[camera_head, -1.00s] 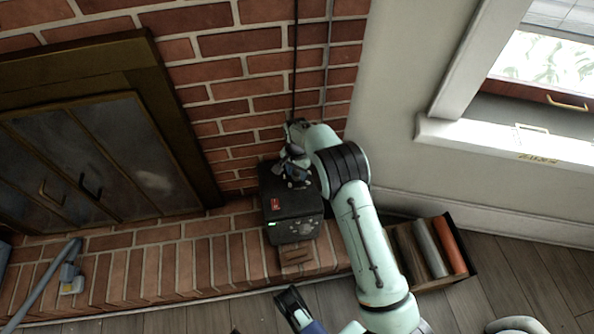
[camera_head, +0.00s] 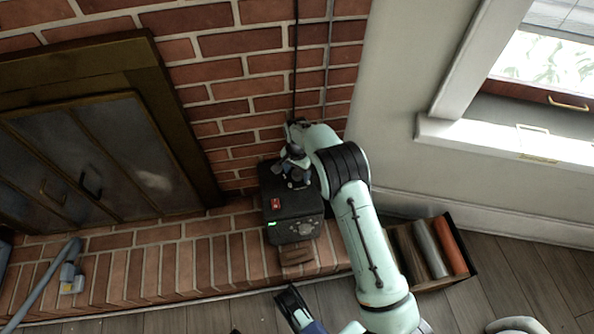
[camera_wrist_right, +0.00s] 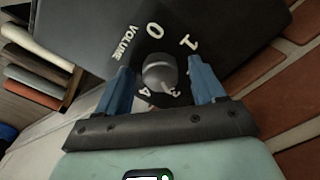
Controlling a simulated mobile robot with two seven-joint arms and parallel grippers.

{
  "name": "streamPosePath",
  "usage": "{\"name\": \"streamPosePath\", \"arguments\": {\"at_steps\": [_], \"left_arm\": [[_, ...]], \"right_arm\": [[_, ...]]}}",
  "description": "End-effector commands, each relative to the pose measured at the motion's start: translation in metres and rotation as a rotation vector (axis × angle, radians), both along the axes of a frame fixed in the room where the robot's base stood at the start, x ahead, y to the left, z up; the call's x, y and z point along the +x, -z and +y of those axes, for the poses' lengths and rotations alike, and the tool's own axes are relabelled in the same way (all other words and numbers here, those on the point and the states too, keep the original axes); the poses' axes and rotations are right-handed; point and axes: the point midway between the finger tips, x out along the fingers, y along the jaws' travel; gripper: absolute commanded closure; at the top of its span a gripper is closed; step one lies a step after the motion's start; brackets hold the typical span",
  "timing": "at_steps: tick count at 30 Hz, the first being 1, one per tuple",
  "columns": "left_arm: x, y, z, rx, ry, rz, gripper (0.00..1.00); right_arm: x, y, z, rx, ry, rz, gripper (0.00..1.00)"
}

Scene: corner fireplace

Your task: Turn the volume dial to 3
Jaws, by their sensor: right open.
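The black box (camera_head: 290,208) with a red patch and a green light sits on the brick hearth. Its grey volume dial (camera_wrist_right: 159,72) shows in the right wrist view, ringed by white numbers and the word VOLUME. A small ridge on the dial's lower edge points near the 3, between the fingers. My right gripper (camera_wrist_right: 162,80) is open, with its blue fingers on either side of the dial and apart from it. In the head view my right gripper (camera_head: 296,170) is over the back of the box and hides the dial there.
The brick hearth (camera_head: 150,262) runs along the fireplace doors (camera_head: 85,165). A brick wall stands behind the box. A crate with rolled items (camera_head: 430,250) stands on the wooden floor at the right. A grey-blue tool (camera_head: 70,277) lies at the left.

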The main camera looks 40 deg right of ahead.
Motion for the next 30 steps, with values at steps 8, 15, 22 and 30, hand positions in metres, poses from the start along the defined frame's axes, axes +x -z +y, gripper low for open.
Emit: {"name": "streamPosePath", "arguments": {"at_steps": [8, 15, 22, 30], "left_arm": [[0.018, -0.022, -0.004, 0.001, 0.005, -0.063, 1.0], [0.004, -0.036, -0.014, -0.021, 0.022, -0.03, 1.0], [-0.006, -0.043, -0.019, -0.036, 0.033, -0.002, 1.0], [-0.009, -0.043, -0.02, -0.04, 0.036, 0.006, 1.0]], "right_arm": [[0.001, -0.047, 0.0, 0.0, 0.0, -0.005, 0.31], [0.001, -0.1, 0.0, -0.002, -0.001, -0.005, 0.31], [0.0, -0.128, 0.0, -0.001, 0.0, -0.003, 0.31], [0.0, -0.133, 0.0, -0.001, 0.0, 0.0, 0.31]]}}
